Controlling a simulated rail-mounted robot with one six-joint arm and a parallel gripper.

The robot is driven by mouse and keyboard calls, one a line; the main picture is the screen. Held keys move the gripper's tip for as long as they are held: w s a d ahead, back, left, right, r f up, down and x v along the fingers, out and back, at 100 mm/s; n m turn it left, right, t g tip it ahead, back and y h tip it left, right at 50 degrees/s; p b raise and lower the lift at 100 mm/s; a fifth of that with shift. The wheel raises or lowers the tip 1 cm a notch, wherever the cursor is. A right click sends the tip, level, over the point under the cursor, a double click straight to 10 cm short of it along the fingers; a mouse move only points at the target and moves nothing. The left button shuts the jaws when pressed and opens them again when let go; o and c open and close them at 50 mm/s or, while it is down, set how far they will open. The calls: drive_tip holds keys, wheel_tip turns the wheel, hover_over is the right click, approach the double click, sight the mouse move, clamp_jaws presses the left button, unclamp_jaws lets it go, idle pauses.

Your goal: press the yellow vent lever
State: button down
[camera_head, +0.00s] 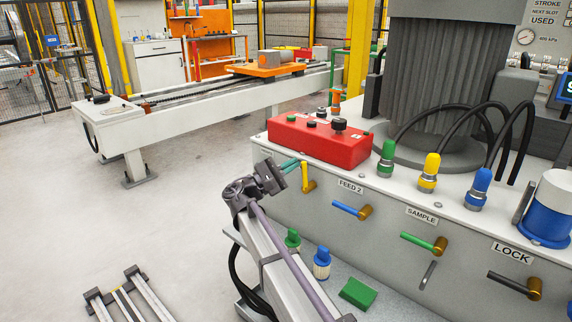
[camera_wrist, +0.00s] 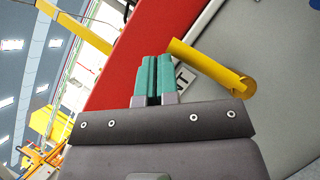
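The yellow vent lever (camera_head: 306,176) is on the front face of the grey cabinet, at the left end of a row of levers. In the wrist view the yellow lever (camera_wrist: 207,66) slants down to the right, to its round pivot. My gripper (camera_head: 291,165) is just left of the lever in the head view. In the wrist view my gripper's teal fingertips (camera_wrist: 153,62) lie together, with nothing visible between them. They are close to the lever's free end; I cannot tell if they touch. A label beside the lever is mostly hidden behind my fingers.
A red control box (camera_head: 318,142) with black knobs sits on the cabinet above the lever. Blue (camera_head: 347,208), green (camera_head: 420,241) and black (camera_head: 508,281) levers follow to the right. Open floor is at left.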

drive_tip(key=shift+s+d+r, duration=0.25)
drive_tip(key=shift+s+d, duration=0.1)
drive_tip(key=shift+d, duration=0.1)
drive_tip(key=shift+s, duration=0.1)
idle(0.4)
drive_tip(key=a, duration=1.3)
drive_tip(key=shift+s, duration=0.25)
